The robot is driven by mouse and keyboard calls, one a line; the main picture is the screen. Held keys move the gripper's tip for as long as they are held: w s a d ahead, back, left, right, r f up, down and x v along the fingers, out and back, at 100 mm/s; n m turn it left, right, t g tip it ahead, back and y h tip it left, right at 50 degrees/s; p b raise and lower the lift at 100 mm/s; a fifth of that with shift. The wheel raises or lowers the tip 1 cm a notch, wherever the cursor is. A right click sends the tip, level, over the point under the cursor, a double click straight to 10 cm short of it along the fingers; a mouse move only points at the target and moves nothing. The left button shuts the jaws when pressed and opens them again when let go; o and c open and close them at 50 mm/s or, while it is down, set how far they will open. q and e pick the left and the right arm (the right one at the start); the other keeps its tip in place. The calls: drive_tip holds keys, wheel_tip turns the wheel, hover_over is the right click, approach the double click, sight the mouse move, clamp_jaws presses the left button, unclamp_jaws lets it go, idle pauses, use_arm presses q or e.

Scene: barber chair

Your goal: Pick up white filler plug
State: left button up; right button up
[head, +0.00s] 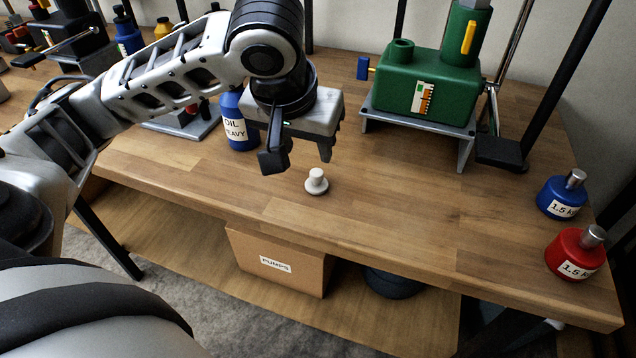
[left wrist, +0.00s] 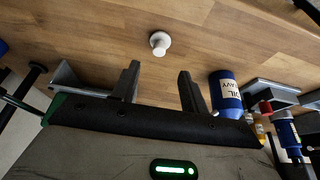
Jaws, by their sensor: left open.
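The white filler plug (head: 316,182) stands on the wooden bench top near its front edge, a round flange with a knob on top. It also shows in the left wrist view (left wrist: 159,42), beyond the fingertips and between their lines. My left gripper (head: 299,160) is above the bench, just behind and to the left of the plug in the head view. Its two fingers show apart and empty in the left wrist view (left wrist: 158,76). The gripper does not touch the plug. My right gripper is not in view.
A blue oil bottle (head: 238,125) stands close behind the left gripper. A green tank (head: 425,85) on a grey stand is at the back right. Blue (head: 560,197) and red (head: 574,254) weights sit at the right edge. The bench around the plug is clear.

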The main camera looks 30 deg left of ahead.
sight(316, 173)
use_arm(q)
drive_tip(key=b+x, duration=0.1)
drive_tip(key=x, duration=0.9)
drive_tip(key=shift+w+r, duration=0.1)
drive_tip(key=shift+w, duration=0.05)
clamp_jaws()
